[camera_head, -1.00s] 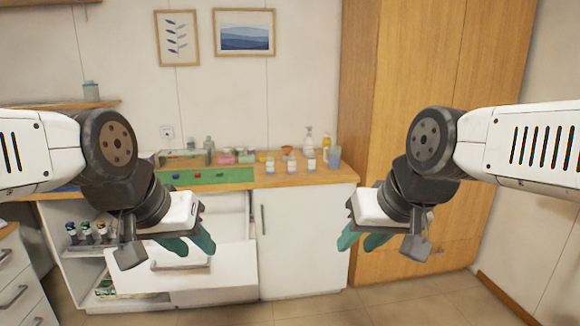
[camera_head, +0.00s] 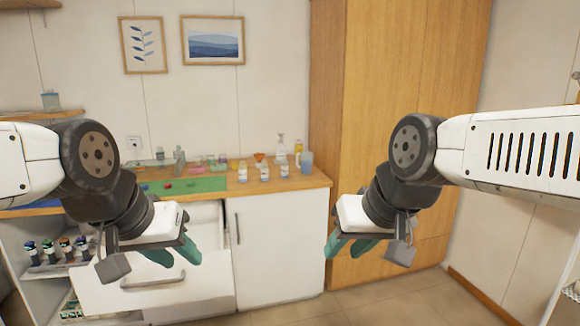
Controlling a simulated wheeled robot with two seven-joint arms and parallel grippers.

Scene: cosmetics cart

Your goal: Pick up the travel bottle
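Several small bottles stand toward the right end of the wooden counter at the back. Three are small white bottles, on the left (camera_head: 242,172), in the middle (camera_head: 264,172) and on the right (camera_head: 284,170). A clear pump bottle (camera_head: 281,148) stands behind them. I cannot tell which one is the travel bottle. My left gripper (camera_head: 174,256) has its teal fingers apart and empty, in front of the cabinet. My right gripper (camera_head: 349,247) is also open and empty, right of the cabinet. Both are well apart from the bottles.
The wooden counter (camera_head: 310,183) tops a white cabinet (camera_head: 279,255). An open drawer (camera_head: 150,284) juts out at its left. Shelved bottles (camera_head: 48,252) stand farther left. A green mat (camera_head: 205,184) and a blue cup (camera_head: 306,161) are on the counter. A tall wooden wardrobe (camera_head: 355,110) stands right.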

